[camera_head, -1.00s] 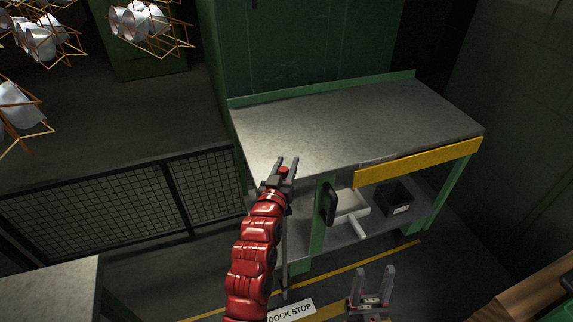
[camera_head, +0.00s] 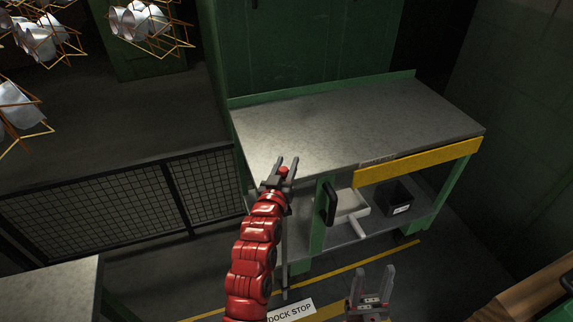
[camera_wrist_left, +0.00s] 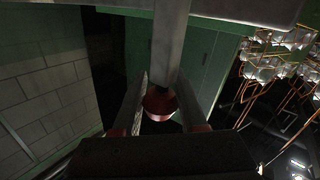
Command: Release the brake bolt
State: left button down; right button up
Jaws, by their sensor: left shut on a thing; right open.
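A red knob (camera_head: 284,171) sits between the fingers of my left gripper (camera_head: 281,171), at the front left corner of the grey workbench. I take it to be the head of the brake bolt. In the left wrist view the red knob (camera_wrist_left: 159,104) is at the end of a grey bar (camera_wrist_left: 170,45), with a finger on each side. My left gripper is shut on it. A thin grey upright (camera_head: 284,265) shows below, partly hidden by my red arm. My right gripper (camera_head: 374,285) is open and empty, low in front of the bench.
The workbench (camera_head: 340,120) has a clear top and a yellow front rail (camera_head: 420,160). A black handle (camera_head: 330,201) stands at its front leg. A black bin (camera_head: 394,198) and a white tray (camera_head: 352,207) are on the lower shelf. A mesh fence (camera_head: 85,208) runs left.

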dwell(0.4)
pick_arm(q)
notch_tip(320, 180, up, 5)
jog(key=shift+r+p, duration=0.1)
jog(key=shift+p, duration=0.65)
jog(key=shift+c, duration=2.3)
grip_release()
jog(key=shift+s, duration=0.1)
jog(key=p+v, duration=0.4)
jog(key=v, duration=1.3)
jog(key=shift+s+a, duration=0.1)
